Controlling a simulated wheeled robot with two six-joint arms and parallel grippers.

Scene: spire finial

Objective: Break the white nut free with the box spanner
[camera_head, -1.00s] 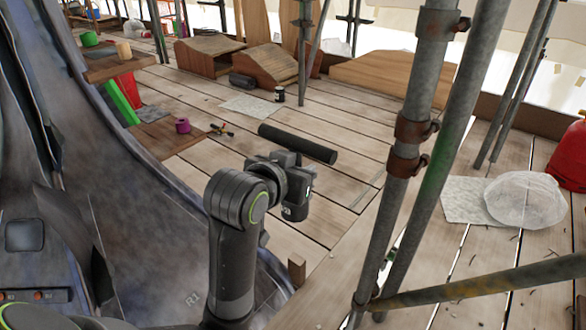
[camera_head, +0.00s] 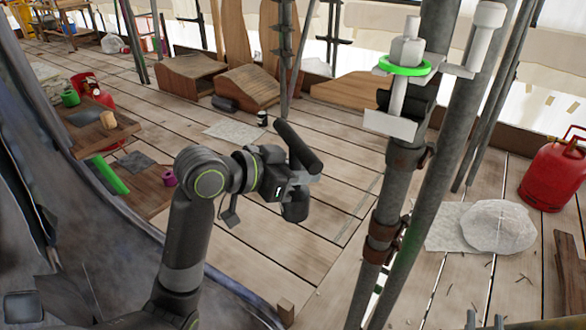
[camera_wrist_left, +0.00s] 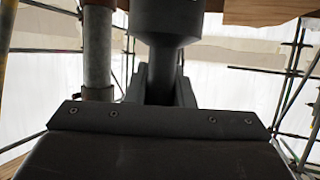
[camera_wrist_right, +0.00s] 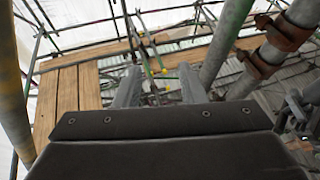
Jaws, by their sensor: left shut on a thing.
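The white nut (camera_head: 405,52) appears as a pale block around an upright stud, just above a green ring (camera_head: 405,65) on a white fixture (camera_head: 390,123) at the upper right. My left gripper (camera_head: 290,184) is shut on the dark box spanner (camera_head: 298,148), left of and below the nut and apart from it. The spanner's crossbar is tilted, with a thick dark end below the gripper. In the left wrist view, its shaft and flared part (camera_wrist_left: 168,25) stand between the fingers. My right gripper (camera_head: 484,321) shows only fingertips at the bottom edge. The right wrist view shows it open and empty (camera_wrist_right: 157,88).
Scaffold poles (camera_head: 375,255) with rusty couplers stand below the fixture, right of the left gripper. A red gas bottle (camera_head: 556,170) and a translucent dome-like bundle (camera_head: 497,228) are at the right. A low board with a purple item (camera_head: 168,178) is at the left. The plank floor in the middle is mostly clear.

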